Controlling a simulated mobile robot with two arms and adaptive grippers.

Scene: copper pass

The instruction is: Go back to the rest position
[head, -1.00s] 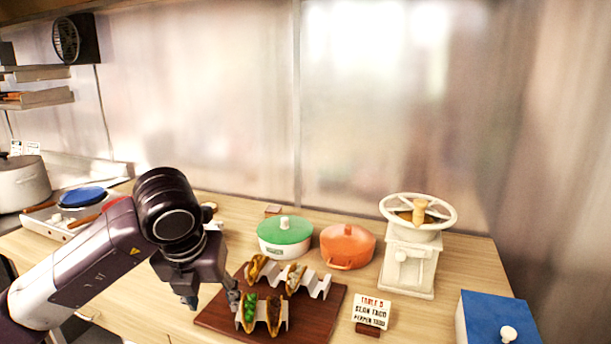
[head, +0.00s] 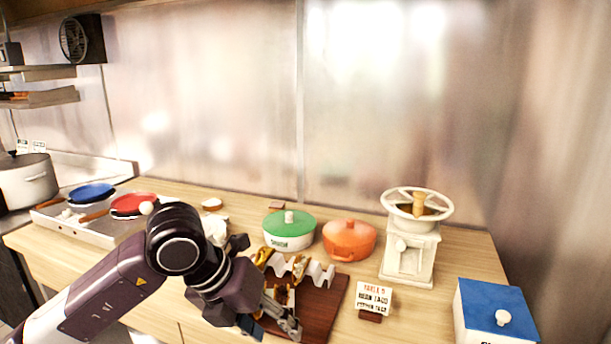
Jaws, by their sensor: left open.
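My left gripper (head: 268,325) is open in the head view, low over the left front part of the dark wooden board (head: 325,312). Its wrist and fingers cover much of the front taco holder. The back white taco holder (head: 318,272) stands on the board with tacos (head: 298,268) in it. I cannot tell whether the fingers touch the front holder or its tacos. My right gripper is not in view.
Behind the board stand a green-lidded pot (head: 289,230) and an orange pot (head: 349,240). A white grinder (head: 410,250), an order sign (head: 374,300) and a blue-lidded box (head: 497,312) are to the right. Blue (head: 92,194) and red pans (head: 132,204) sit at left.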

